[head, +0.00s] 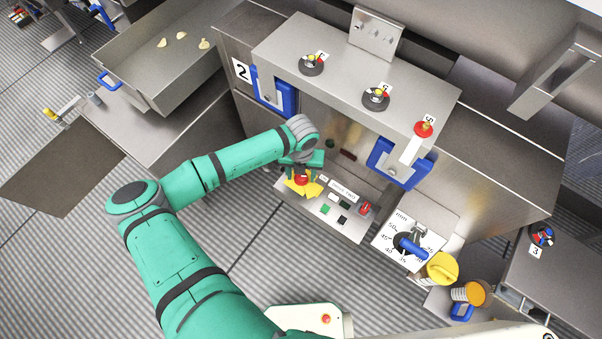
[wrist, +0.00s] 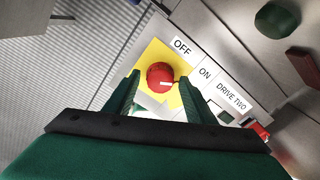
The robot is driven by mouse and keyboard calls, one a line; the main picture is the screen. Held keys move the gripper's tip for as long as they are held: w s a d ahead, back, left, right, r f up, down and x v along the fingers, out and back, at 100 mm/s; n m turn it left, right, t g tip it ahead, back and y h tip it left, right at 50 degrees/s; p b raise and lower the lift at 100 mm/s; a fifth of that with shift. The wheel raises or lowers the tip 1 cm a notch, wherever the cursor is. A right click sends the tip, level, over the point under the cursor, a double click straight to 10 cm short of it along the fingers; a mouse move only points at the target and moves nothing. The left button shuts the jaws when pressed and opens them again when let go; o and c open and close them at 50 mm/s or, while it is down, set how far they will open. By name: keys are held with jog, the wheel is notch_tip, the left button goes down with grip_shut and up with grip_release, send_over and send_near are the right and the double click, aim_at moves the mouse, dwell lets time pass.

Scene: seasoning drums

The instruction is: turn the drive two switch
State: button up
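A red round switch knob (wrist: 160,74) with a short white mark sits on a yellow plate (wrist: 185,66) in the wrist view. Labels OFF, ON and DRIVE TWO (wrist: 231,97) run from beside the plate to the lower right. My gripper (wrist: 159,77) is open, with one finger on each side of the knob and gaps visible between. Its depth relative to the knob is hard to tell. In the head view my gripper (head: 302,174) hangs over the panel's left end, and the knob (head: 301,180) shows partly beneath it.
The panel (head: 334,226) also holds small green and black buttons and a red switch (head: 366,208) at its right. Blue handles (head: 398,166) and the machine housing rise behind it. A dial plate (head: 388,232) with a blue handle stands to the right. Open floor lies in front.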

aim_at(301, 176)
notch_tip(301, 176, up, 11)
dwell(0.7)
jog(key=shift+f, duration=0.1)
